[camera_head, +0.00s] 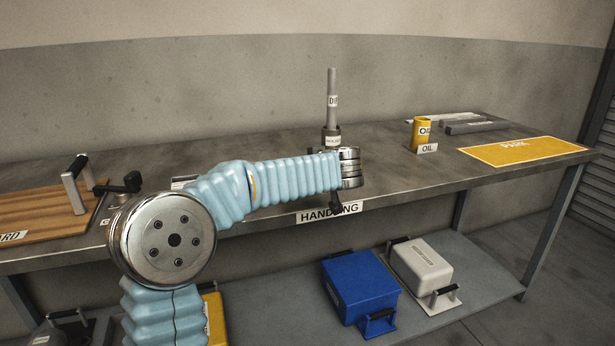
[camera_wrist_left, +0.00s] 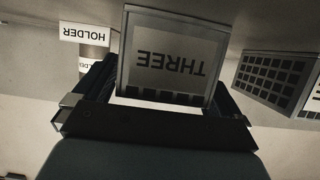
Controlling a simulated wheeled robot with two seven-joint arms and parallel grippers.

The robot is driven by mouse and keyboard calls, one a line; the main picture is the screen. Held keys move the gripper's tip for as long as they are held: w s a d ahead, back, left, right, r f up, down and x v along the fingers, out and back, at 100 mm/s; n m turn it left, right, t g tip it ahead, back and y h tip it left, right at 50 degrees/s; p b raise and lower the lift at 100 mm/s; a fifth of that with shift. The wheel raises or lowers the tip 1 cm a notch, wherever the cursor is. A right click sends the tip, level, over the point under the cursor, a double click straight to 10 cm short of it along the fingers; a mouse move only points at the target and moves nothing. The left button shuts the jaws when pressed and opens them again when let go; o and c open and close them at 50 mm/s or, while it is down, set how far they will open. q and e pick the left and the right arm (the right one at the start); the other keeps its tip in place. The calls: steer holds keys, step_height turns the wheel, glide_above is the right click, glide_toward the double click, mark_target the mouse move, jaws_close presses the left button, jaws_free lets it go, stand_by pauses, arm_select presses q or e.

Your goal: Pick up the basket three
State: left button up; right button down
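In the left wrist view, which is upside down, a grey panel labelled THREE (camera_wrist_left: 168,55) fills the middle; I take it as the front of basket three. My left gripper (camera_wrist_left: 167,85) has its dark fingers spread, one on each side of this panel. No finger is clearly pressed against it. The basket's far side is hidden. In the head view my left arm comes in from the lower left and bends right over the bench; its fingers cannot be made out there. I cannot pick out the basket in the head view. My right gripper is out of view.
Another perforated basket (camera_wrist_left: 276,80) stands beside it, and a HOLDER label (camera_wrist_left: 84,35) shows opposite. The bench (camera_head: 420,180) carries an upright rod (camera_head: 332,100), a yellow OIL can (camera_head: 421,132) and a wooden board (camera_head: 45,205). A blue box (camera_head: 360,285) sits on the lower shelf.

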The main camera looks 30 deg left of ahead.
arm_select(q)
steer(key=c, duration=1.2)
steer(key=shift+c, duration=0.8)
steer(key=shift+r, duration=0.15)
